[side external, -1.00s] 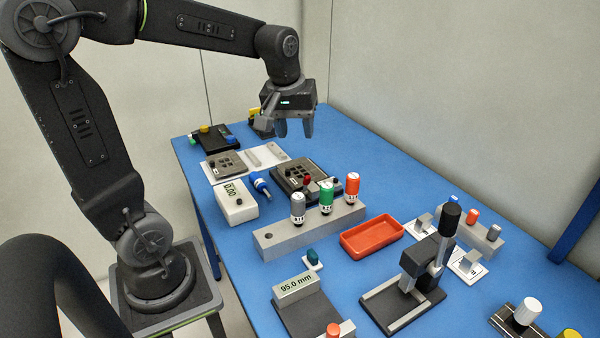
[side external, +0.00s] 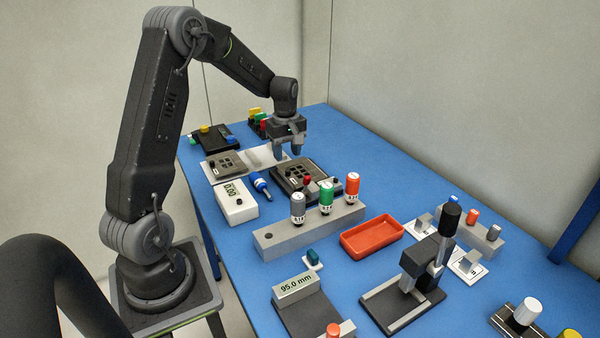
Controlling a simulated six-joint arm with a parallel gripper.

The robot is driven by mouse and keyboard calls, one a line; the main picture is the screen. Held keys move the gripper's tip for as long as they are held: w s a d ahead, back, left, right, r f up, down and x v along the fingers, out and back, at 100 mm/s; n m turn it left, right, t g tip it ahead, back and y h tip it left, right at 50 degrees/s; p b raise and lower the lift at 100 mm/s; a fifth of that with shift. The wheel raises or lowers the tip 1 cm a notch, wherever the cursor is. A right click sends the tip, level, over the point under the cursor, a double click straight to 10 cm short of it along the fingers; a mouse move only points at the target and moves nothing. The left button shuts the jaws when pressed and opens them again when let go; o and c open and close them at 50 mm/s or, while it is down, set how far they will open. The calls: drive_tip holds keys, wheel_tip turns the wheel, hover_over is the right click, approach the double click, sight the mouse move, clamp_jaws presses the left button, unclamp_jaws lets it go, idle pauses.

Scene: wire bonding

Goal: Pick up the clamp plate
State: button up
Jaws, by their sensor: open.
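A grey plate with several square openings and a small dark knob, which looks like the clamp plate (side external: 226,165), lies flat on the left part of a white mat (side external: 217,180). My gripper (side external: 288,152) is open and empty, pointing down near the right end of that mat. It is well to the right of the plate and low over the table; I cannot tell its exact height. It hides part of the mat's right end. A dark fixture (side external: 291,187) with a similar windowed top stands just in front of my gripper.
A white gauge box (side external: 237,207) and a blue screwdriver-like tool (side external: 259,183) lie in front of the mat. A grey block (side external: 283,240) holds grey, green and orange capped tools. A red tray (side external: 371,238) lies to the right.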

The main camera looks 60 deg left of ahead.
sight(288, 170)
drive_tip(key=shift+w+a+f, duration=0.1)
drive_tip(key=shift+w+f, duration=0.05)
drive_tip(key=shift+f, duration=3.05)
clamp_jaws()
